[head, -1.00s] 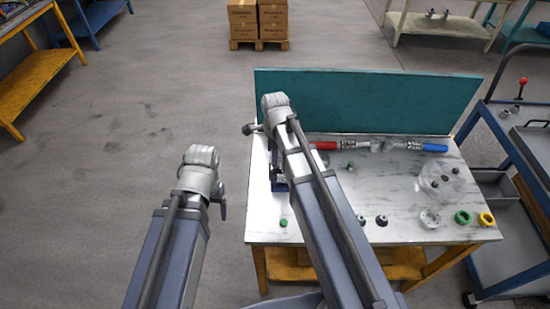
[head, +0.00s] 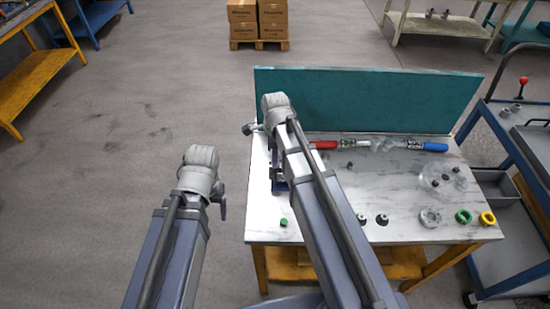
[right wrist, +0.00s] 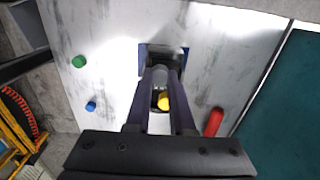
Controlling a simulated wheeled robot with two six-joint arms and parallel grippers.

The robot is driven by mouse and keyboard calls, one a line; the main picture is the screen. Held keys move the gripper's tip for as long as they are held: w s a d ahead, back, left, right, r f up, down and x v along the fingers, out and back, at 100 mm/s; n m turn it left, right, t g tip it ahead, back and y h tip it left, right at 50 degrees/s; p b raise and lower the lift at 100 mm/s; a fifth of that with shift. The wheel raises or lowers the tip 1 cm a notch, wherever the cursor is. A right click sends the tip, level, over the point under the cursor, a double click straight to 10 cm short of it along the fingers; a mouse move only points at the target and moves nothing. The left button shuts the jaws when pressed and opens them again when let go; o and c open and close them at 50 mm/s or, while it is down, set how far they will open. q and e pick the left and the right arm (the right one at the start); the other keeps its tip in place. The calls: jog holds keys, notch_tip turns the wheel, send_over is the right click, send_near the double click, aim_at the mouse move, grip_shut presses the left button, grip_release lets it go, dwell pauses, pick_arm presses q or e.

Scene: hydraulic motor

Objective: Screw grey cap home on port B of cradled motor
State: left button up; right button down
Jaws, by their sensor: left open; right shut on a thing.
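In the head view, the blue cradle (head: 279,186) shows only in part beside my right forearm, on the left side of the table. In the right wrist view, the cradle (right wrist: 184,60) stands just beyond my fingertips. My right gripper (right wrist: 160,78) is shut on a grey rounded piece (right wrist: 159,75), taken to be the grey cap, at the cradled motor. The fingers hide most of the motor, and I cannot tell how the cap sits on port B. A yellow part (right wrist: 164,102) shows between the fingers. My left gripper (head: 222,202) is open, left of the table.
A green cap (head: 284,222) lies near the front left, and a blue cap (right wrist: 91,106) nearby. Dark-topped fittings (head: 381,220), a green ring (head: 464,216) and a yellow ring (head: 487,218) stand at the right. A red-handled tool (head: 324,145) lies before the teal back panel (head: 370,100).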

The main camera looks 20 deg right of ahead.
jog(key=shift+f, duration=0.1)
jog(key=shift+m, duration=0.9)
jog(key=c, duration=0.9)
grip_release()
jog(key=shift+r+p, duration=0.4)
jog(key=shift+r, duration=0.05)
jog(key=n, duration=0.4)
jog(key=shift+n, duration=0.3)
jog(key=n, duration=0.5)
jog(key=shift+n, duration=0.3)
